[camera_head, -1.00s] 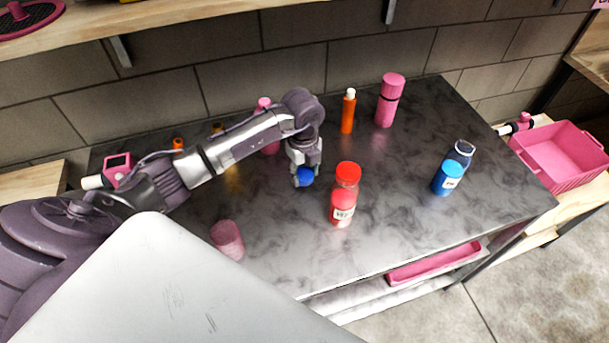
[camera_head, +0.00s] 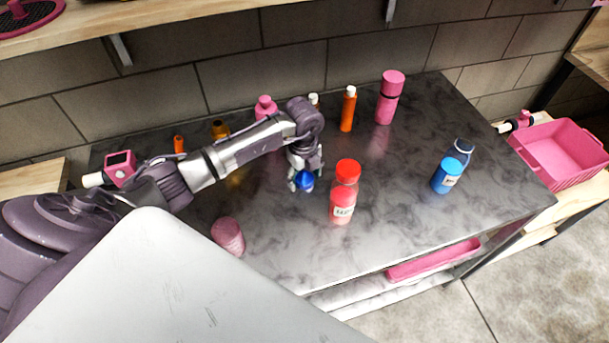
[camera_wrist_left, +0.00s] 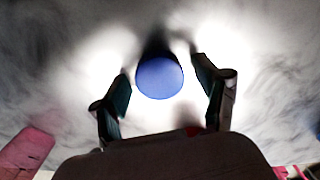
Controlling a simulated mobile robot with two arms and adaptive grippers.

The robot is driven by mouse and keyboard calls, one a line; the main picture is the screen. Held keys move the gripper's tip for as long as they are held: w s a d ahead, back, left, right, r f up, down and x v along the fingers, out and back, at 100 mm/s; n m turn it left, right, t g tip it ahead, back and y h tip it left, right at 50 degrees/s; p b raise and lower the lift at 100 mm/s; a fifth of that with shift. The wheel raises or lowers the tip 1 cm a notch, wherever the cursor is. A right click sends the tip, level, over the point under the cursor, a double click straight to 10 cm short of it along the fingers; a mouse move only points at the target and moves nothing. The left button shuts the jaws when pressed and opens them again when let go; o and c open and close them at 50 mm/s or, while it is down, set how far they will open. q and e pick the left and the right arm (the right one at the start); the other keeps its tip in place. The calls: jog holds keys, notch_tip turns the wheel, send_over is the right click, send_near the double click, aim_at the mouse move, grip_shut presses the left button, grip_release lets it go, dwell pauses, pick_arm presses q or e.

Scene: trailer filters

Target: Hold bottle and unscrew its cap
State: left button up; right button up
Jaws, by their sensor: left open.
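A small round blue cap (camera_head: 305,183) is on or just above the dark marbled table, below my left gripper (camera_head: 306,178). In the left wrist view the blue cap (camera_wrist_left: 159,78) lies between the two spread fingers of my left gripper (camera_wrist_left: 161,82), with a gap on each side. That gripper is open. A blue bottle (camera_head: 446,177) with a white label stands at the right of the table, with a clear, dark-rimmed part at its top. A red bottle (camera_head: 343,205) with a red cap (camera_head: 347,171) stands right of the gripper. My right gripper is out of view.
An orange bottle (camera_head: 348,112) and a pink bottle (camera_head: 389,100) stand at the back. A pink cylinder (camera_head: 228,237) is at the front left. A pink bin (camera_head: 566,150) is beyond the right edge. The table between the red and blue bottles is clear.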

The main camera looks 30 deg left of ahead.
aim_at(304, 178)
pick_arm(q)
jog(key=shift+r, duration=0.5)
notch_tip(304, 178, up, 11)
jog(key=b, duration=0.1)
jog(key=shift+s+r, duration=0.15)
